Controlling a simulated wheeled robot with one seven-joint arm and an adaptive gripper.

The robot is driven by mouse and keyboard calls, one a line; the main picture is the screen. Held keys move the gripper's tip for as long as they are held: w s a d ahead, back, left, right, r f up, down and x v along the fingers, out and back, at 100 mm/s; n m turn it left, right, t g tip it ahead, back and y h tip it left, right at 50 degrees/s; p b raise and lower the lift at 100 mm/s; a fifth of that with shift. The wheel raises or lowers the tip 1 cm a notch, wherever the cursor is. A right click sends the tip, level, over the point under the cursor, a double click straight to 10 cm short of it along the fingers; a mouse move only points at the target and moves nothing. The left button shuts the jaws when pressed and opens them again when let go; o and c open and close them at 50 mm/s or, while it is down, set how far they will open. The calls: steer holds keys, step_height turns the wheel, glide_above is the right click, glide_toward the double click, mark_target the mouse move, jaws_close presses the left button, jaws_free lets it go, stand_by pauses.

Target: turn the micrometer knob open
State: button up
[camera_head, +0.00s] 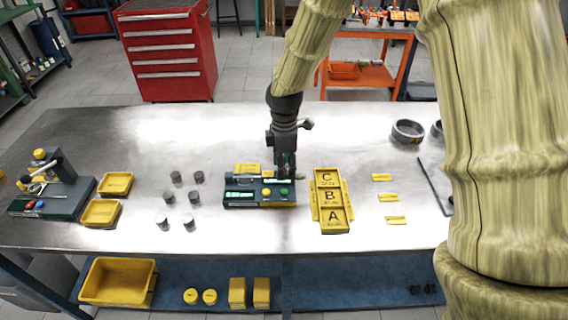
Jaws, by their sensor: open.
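A dark green bench device (243,201) with lit green displays and yellow and green buttons sits near the middle of the steel table. It looks like the micrometer station. A small greyish part (299,176) shows at its back right end; I cannot tell whether this is the knob. My gripper (286,170) points down over the back right part of the device, close to that part. It is open. The fingers are small and dark here, and I cannot tell whether they touch anything. My gripper hides part of the device's back.
Several dark cylinders (168,197) stand left of the device. A yellow A-B-C tray (330,227) stands close on its right, with yellow tags (388,198) beyond. Yellow bins (100,213) and another station (60,200) are at left. Rings (408,131) lie back right.

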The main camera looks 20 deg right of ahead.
steer(key=shift+s+r, duration=0.1)
steer(key=shift+s, duration=0.05)
jaws_close()
